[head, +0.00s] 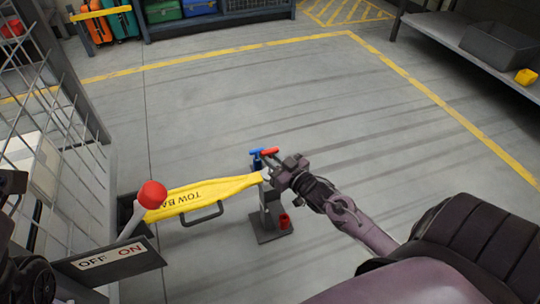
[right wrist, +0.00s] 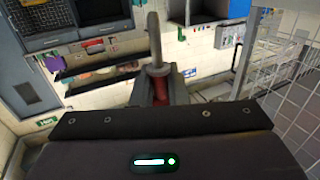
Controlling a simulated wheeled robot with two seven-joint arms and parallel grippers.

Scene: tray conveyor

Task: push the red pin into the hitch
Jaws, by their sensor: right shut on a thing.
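The red pin (head: 270,152) shows its red handle just beyond the fingers of my right gripper (head: 279,171). In the right wrist view, my right gripper (right wrist: 160,90) is shut on the red part of the pin (right wrist: 160,86), and a grey rod sticks out past the fingers. The hitch stand (head: 268,222) is below and left of the gripper, at the end of the yellow tow bar (head: 208,193). I cannot tell whether the red pin's tip is in a hole. A blue pin (head: 257,157) stands close beside it.
A lever with a red ball knob (head: 152,194) rises from an OFF/ON panel (head: 110,260) at the left. A small red cup (head: 285,220) sits on the stand's base. A mesh fence (head: 45,110) stands at far left. The floor behind is clear.

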